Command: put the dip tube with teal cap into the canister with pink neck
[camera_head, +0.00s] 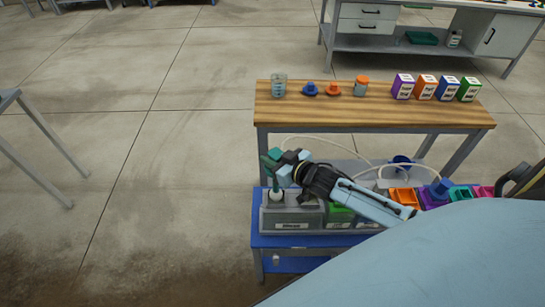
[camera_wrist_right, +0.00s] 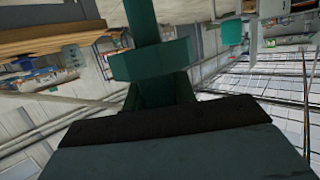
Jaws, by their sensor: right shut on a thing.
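My right gripper (camera_head: 277,170) is at the left end of the blue skid, shut on the dip tube with teal cap (camera_head: 275,184). The teal part is upright, directly above a white collar on a grey labelled box; I cannot tell how far the tube is inside it. In the right wrist view the teal cap (camera_wrist_right: 150,60) fills the upper middle, close to the gripper. The canister with pink neck (camera_head: 483,191) is at the far right of the skid row, mostly hidden by my light-blue body. My left gripper is not in view.
The grey box (camera_head: 291,226) sits on the blue skid (camera_head: 262,242). Canisters with orange (camera_head: 404,197), purple (camera_head: 431,196) and teal (camera_head: 460,193) tops stand in a row to the right. Pale hoses arch behind. A wooden bench (camera_head: 370,117) with bottles and coloured boxes stands beyond.

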